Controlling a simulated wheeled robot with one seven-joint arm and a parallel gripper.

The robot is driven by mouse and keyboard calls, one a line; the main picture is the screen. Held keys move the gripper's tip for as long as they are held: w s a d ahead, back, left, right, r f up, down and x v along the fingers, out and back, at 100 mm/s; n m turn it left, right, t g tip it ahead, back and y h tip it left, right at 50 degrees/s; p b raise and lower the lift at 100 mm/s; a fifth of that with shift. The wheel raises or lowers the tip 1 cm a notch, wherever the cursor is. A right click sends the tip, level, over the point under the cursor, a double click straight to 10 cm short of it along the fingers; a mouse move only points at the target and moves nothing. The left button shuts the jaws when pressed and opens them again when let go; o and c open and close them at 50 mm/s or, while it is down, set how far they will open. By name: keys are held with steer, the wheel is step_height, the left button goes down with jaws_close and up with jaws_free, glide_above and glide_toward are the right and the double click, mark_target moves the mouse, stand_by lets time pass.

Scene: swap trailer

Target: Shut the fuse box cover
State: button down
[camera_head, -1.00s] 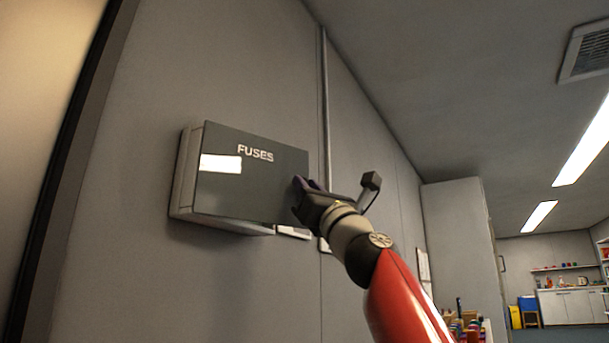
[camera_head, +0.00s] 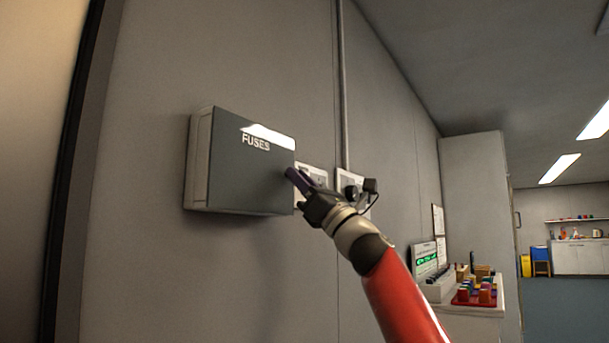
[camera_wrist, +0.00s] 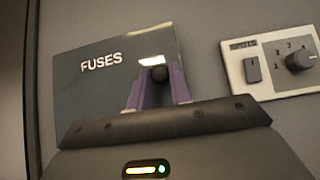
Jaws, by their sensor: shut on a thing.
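The dark grey fuse box cover (camera_head: 238,175), lettered "FUSES", faces out from the light grey fuse box (camera_head: 200,158) on the wall. In the head view the cover lies close along the box; whether a thin gap stays at its right edge I cannot tell. My gripper (camera_head: 290,175) is at the cover's right side. In the wrist view my gripper's purple fingers (camera_wrist: 158,90) are shut on a dark round knob (camera_wrist: 159,73) on the cover (camera_wrist: 90,90). The inside of the box is hidden.
A white switch panel with a dial (camera_wrist: 275,62) is on the wall just right of the box. A counter (camera_head: 470,307) with coloured blocks stands further right. A conduit (camera_head: 344,90) runs up the wall.

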steer(key=shift+r, duration=0.1)
steer(key=c, duration=1.3)
jaws_free()
steer(key=shift+w+a, duration=0.1)
steer(key=shift+a, duration=0.1)
steer(key=b+v, duration=0.7)
steer(key=v, duration=0.1)
steer(key=shift+b, duration=0.35)
steer(key=shift+a, duration=0.1)
